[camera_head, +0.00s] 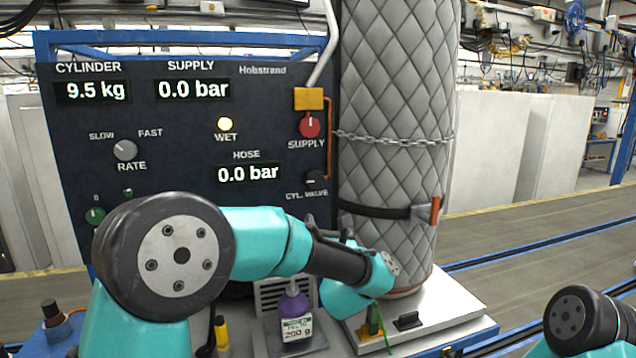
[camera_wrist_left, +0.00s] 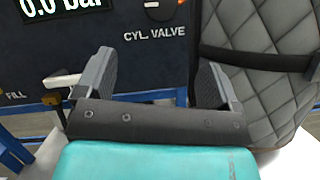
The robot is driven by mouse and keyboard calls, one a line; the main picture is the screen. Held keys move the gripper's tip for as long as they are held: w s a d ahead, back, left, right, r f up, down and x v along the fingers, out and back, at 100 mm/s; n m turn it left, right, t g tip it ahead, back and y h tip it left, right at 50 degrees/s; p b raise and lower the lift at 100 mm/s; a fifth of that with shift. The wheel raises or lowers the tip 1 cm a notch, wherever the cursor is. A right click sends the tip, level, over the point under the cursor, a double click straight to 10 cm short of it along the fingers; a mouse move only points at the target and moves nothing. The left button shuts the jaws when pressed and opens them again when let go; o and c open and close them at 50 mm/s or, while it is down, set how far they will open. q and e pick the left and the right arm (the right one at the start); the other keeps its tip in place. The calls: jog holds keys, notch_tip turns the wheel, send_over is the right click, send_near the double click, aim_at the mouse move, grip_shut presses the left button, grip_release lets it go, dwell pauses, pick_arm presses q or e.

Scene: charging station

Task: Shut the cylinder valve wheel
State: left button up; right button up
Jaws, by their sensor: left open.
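The cylinder valve wheel (camera_head: 316,181) is a small dark round knob at the lower right of the black panel, above its "CYL. VALVE" label. In the left wrist view the wheel (camera_wrist_left: 160,11) is cut off by the top edge. My left gripper (camera_head: 345,236) is mostly hidden behind its own wrist, below and right of the wheel. In the left wrist view my left gripper (camera_wrist_left: 156,78) is open, with nothing between its fingers, and the wheel lies beyond and above the fingertips. Only part of my right arm shows, at the bottom right; its gripper is out of frame.
The quilted grey cylinder (camera_head: 395,110), with a chain (camera_head: 395,138) and a strap, stands close to the right of the wheel. A red supply knob (camera_head: 309,125) is above the wheel. A purple bottle (camera_head: 294,308) stands below. The panel reads 9.5 kg, supply and hose 0.0 bar.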

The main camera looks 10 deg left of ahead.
aim_at(315, 183)
pick_arm(q)
jog(key=x, duration=1.7)
jog(key=shift+w, duration=0.15)
jog(key=c, duration=0.9)
